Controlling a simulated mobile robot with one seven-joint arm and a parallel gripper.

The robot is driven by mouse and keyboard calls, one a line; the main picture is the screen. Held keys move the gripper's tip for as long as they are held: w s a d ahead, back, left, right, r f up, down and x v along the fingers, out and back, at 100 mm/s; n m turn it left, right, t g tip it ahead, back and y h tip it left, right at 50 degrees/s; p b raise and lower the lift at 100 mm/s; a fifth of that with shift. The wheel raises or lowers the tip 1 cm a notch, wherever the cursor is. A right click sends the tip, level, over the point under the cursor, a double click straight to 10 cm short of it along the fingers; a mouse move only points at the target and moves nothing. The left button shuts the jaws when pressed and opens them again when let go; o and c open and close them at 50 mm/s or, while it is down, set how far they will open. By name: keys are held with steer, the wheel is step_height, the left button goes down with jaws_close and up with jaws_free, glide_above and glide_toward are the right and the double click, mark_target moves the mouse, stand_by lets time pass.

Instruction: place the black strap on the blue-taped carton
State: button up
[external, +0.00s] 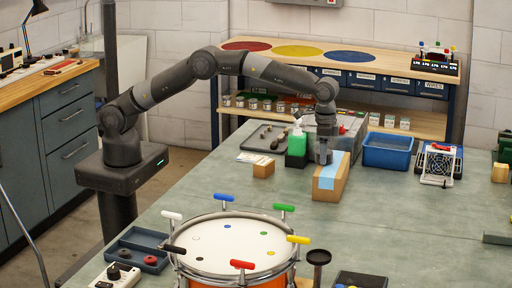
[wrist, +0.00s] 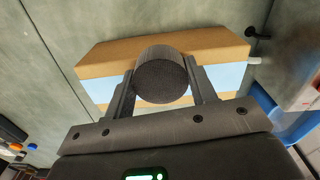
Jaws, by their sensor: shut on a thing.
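The blue-taped carton (external: 325,194) stands on the green bench in the external view, a tan box with a light blue band of tape. It also fills the middle of the wrist view (wrist: 108,55). My gripper (external: 325,160) points down over the carton's top. In the wrist view its two fingers are shut on the black strap (wrist: 161,78), which looks like a dark, ribbed round roll. The strap is over the carton in that view; I cannot tell whether it touches the top. The strap is not clear in the external view.
A green-and-black bottle holder (external: 297,150) and a small wooden block (external: 263,169) stand left of the carton. A blue bin (external: 387,152) is to its right. A drum (external: 232,245) with coloured T-handles stands in front.

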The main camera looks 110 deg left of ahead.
steer(key=shift+f, duration=0.1)
steer(key=o, duration=1)
steer(key=shift+c, duration=0.2)
step_height(320, 180, up, 11)
steer(key=s+r+t, duration=0.1)
steer(key=s+r, duration=0.9)
steer(key=r, duration=0.2)
steer(key=s+d+r+m+t, duration=0.1)
steer(key=s+r, duration=0.1)
steer(key=s, duration=0.5)
steer(key=s+r+t, duration=0.1)
steer(key=s+r, duration=0.2)
steer(key=s, duration=0.4)
steer(key=s+f+t, duration=0.1)
steer(key=s+f, duration=0.3)
steer(key=s, duration=0.5)
steer(key=s+f, duration=0.4)
steer(key=s, duration=0.5)
steer(key=s+f+m+t, duration=0.1)
steer(key=s+f, duration=0.3)
steer(key=s, duration=0.6)
steer(key=shift+d+t, duration=0.25)
steer(key=shift+t, duration=0.05)
